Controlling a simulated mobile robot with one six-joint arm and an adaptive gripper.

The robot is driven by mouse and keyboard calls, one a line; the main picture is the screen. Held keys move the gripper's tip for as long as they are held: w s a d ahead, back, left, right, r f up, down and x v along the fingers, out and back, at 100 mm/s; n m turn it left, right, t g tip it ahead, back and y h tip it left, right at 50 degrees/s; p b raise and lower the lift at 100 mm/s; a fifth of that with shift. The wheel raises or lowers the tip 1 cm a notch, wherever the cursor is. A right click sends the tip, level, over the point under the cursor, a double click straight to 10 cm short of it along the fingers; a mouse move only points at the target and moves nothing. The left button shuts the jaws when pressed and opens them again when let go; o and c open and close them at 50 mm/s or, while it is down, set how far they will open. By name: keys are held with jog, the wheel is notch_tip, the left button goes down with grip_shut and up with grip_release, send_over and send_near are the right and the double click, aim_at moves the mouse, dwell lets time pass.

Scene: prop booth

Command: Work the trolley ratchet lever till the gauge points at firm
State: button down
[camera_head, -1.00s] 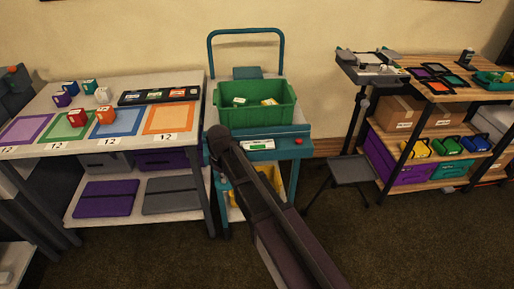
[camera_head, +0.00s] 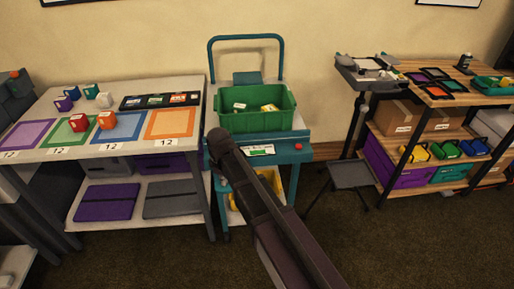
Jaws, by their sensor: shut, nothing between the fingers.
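The teal trolley (camera_head: 290,156) stands against the wall in the middle of the view, with a raised handle frame (camera_head: 211,62) at its back. On its front face is a small white and green gauge panel (camera_head: 259,150), partly behind my arm; its pointer is too small to read. A red knob (camera_head: 298,147) sits at the trolley's right front corner. I cannot make out the ratchet lever. My dark arm crosses the trolley's front from the lower right. My gripper does not show.
A green crate (camera_head: 254,121) with a few small items sits on the trolley. On the left is a table (camera_head: 30,112) with coloured squares and small blocks. On the right are a small grey stand (camera_head: 350,176) and a wooden shelf unit (camera_head: 450,172). Dark carpet lies in front.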

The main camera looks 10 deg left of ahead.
jog(key=shift+r+p, duration=2.85)
jog(key=shift+r, duration=0.25)
jog(key=shift+r+m+p, duration=1.05)
jog(key=shift+m, duration=0.45)
jog(key=shift+r+m+p, duration=1)
jog(key=shift+m+p, duration=0.05)
jog(key=shift+m, duration=0.45)
jog(key=shift+f, duration=0.2)
jog(key=shift+f+b, duration=3.1)
jog(key=shift+b, duration=0.25)
jog(key=shift+f, duration=0.2)
